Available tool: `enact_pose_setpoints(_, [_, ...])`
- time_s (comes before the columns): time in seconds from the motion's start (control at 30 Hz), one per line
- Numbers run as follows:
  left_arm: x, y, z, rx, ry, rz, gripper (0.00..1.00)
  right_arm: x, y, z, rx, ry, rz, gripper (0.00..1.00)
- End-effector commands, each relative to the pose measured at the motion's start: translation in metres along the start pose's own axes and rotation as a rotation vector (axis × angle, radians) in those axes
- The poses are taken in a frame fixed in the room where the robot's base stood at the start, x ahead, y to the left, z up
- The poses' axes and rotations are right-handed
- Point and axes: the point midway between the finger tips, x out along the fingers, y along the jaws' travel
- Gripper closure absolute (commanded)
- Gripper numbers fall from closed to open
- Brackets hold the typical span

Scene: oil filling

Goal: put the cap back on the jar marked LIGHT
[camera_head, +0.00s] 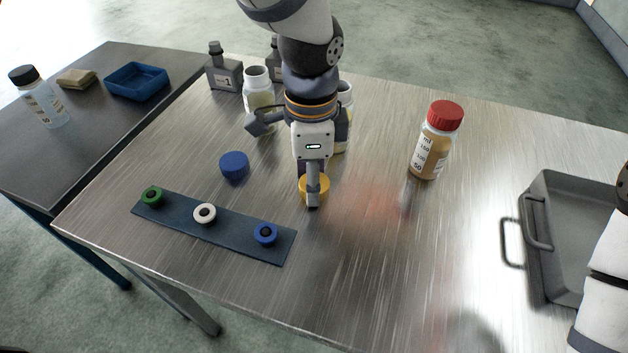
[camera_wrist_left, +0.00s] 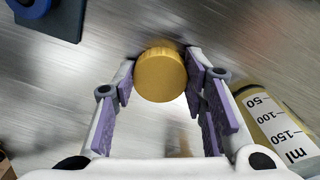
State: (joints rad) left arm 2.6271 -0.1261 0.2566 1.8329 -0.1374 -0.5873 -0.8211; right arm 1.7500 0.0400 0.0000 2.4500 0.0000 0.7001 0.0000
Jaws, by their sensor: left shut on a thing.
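My left gripper (camera_head: 312,192) points down over the metal table and is shut on a yellow cap (camera_head: 318,184). In the left wrist view the cap (camera_wrist_left: 160,75) sits between the fingertips (camera_wrist_left: 161,78). I cannot tell whether it touches the table. An uncapped jar (camera_head: 258,88) stands behind, left of my arm. Another jar (camera_head: 345,115) is mostly hidden behind my gripper. A jar with a red cap (camera_head: 437,142) stands to the right. No LIGHT marking is readable. A blue cap (camera_head: 234,165) lies on the table. My right gripper is out of view.
A dark strip with green, white and blue rings (camera_head: 230,228) lies at front left. Grey bottles (camera_head: 224,72) stand at the back. A grey tray (camera_head: 538,205) with a handle is at right. A side table holds a blue tray (camera_head: 137,82) and a clear bottle (camera_head: 42,105). The front centre is clear.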

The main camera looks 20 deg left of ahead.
Motion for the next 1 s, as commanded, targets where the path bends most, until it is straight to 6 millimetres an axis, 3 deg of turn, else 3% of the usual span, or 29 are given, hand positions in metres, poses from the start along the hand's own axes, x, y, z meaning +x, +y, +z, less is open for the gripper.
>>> enact_pose_setpoints(0.23, [-0.009, -0.001, 0.000, 0.000, 0.002, -0.002, 0.70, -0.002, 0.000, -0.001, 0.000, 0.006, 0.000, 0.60])
enact_pose_setpoints(0.4, [-0.040, 0.003, -0.002, 0.002, 0.004, -0.007, 0.70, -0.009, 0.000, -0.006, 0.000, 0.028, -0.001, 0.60])
enact_pose_setpoints(0.67, [-0.099, 0.050, -0.013, 0.004, 0.004, -0.014, 0.70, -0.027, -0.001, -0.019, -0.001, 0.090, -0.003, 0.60])
enact_pose_setpoints(0.8, [-0.109, 0.085, -0.021, 0.005, -0.001, -0.007, 0.70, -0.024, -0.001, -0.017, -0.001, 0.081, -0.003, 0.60])
enact_pose_setpoints(1.0, [-0.123, 0.120, -0.030, 0.005, -0.001, 0.000, 0.70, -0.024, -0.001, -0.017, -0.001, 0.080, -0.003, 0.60])
